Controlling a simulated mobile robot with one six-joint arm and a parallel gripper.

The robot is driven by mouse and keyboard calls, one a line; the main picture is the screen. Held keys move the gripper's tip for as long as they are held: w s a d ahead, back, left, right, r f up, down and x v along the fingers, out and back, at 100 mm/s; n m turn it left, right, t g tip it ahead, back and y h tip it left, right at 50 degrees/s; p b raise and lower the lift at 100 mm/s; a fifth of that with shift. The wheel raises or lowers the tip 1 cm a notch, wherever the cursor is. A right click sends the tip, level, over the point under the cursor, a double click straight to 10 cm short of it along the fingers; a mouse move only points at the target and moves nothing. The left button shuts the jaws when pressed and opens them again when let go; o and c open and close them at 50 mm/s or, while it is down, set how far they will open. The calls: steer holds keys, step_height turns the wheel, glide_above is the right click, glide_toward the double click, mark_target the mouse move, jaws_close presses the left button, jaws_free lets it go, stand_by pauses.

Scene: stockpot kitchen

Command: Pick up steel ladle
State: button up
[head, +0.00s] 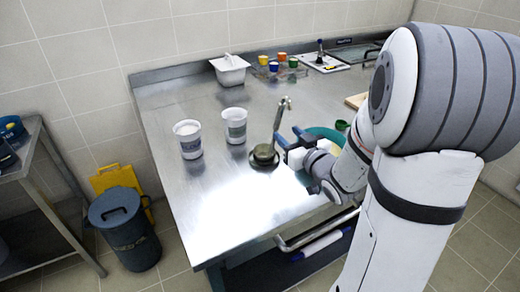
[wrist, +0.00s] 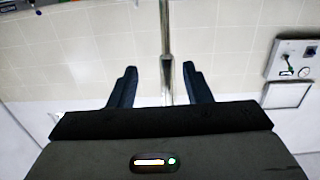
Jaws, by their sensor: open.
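The steel ladle (head: 279,116) stands nearly upright on the steel table, its hooked top end up and its lower end at a dark green round holder or bowl (head: 264,155). My gripper (head: 288,136) is open just right of the ladle's handle in the head view. In the wrist view the handle (wrist: 166,40) runs between the two spread fingers of my gripper (wrist: 159,70), with a gap on each side. The ladle's lower end is hidden in the wrist view.
Two white-and-grey tubs (head: 188,140) (head: 235,126) stand left of the ladle. A teal bowl (head: 325,136) is partly hidden behind my arm. A white container (head: 229,70) and several coloured cups (head: 274,67) stand at the back. The table's front left is clear.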

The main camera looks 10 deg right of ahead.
mark_target(278, 128)
steer(key=shift+w+a+r, duration=0.1)
steer(key=shift+w+a, duration=0.1)
steer(key=x, duration=0.2)
steer(key=p+x, duration=0.1)
steer(key=x, duration=0.1)
steer(key=p+x, duration=0.1)
steer(key=x, duration=0.2)
steer(key=shift+a+r, duration=0.1)
steer(key=shift+a, duration=0.25)
steer(key=shift+c, duration=0.2)
jaws_close()
